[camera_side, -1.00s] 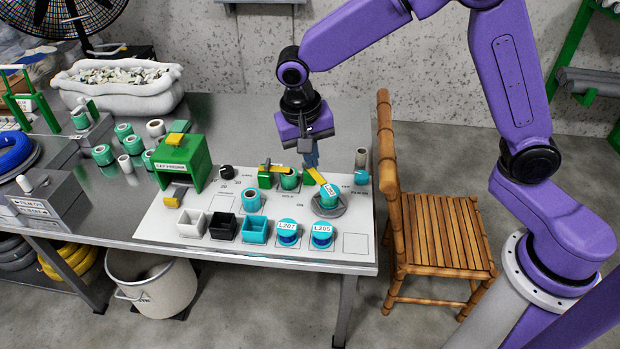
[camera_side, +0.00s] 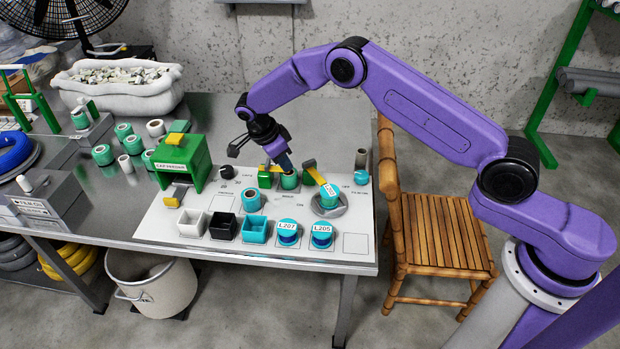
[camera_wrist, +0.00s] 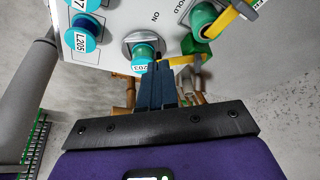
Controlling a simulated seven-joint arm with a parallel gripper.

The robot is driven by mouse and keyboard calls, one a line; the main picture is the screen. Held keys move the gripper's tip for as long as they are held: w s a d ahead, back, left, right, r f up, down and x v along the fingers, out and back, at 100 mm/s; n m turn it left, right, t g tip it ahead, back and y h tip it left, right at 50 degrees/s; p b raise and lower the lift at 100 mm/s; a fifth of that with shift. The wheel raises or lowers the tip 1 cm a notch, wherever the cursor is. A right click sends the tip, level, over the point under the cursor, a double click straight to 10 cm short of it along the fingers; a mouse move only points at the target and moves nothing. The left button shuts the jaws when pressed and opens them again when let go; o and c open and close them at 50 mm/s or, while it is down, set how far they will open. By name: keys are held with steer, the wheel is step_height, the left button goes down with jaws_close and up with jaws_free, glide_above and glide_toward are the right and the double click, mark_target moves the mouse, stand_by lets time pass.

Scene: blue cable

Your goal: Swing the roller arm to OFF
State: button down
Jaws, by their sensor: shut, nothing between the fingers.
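The roller arm I take to be the short yellow bar (camera_side: 309,171) at the teal spool (camera_side: 328,198) on a round grey base, beside the ON and OFF marks. The bar slants down toward the spool's labelled top. In the wrist view the yellow bar (camera_wrist: 182,60) reaches to the edge of the spool (camera_wrist: 143,53). My gripper (camera_side: 289,172) is shut and empty, with its dark blue fingers pointing down just left of the bar. In the wrist view its fingertips (camera_wrist: 160,66) are close by the bar's end; contact cannot be told.
A second yellow bar (camera_side: 272,168) and a green roll (camera_side: 289,180) stand at the HOLD mark, close to my fingers. Teal spools L207 (camera_side: 287,231) and L205 (camera_side: 322,235) stand in front. A green cap feeder (camera_side: 182,160) is at left. A wooden chair (camera_side: 440,228) stands right of the table.

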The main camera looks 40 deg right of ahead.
steer(key=shift+d+f, duration=0.1)
steer(key=shift+f, duration=0.05)
steer(key=x, duration=1)
steer(key=shift+f, duration=0.1)
steer(key=shift+s+d, duration=0.15)
steer(key=shift+d, duration=1.1)
steer(key=shift+s+d, duration=0.1)
steer(key=shift+d, duration=0.6)
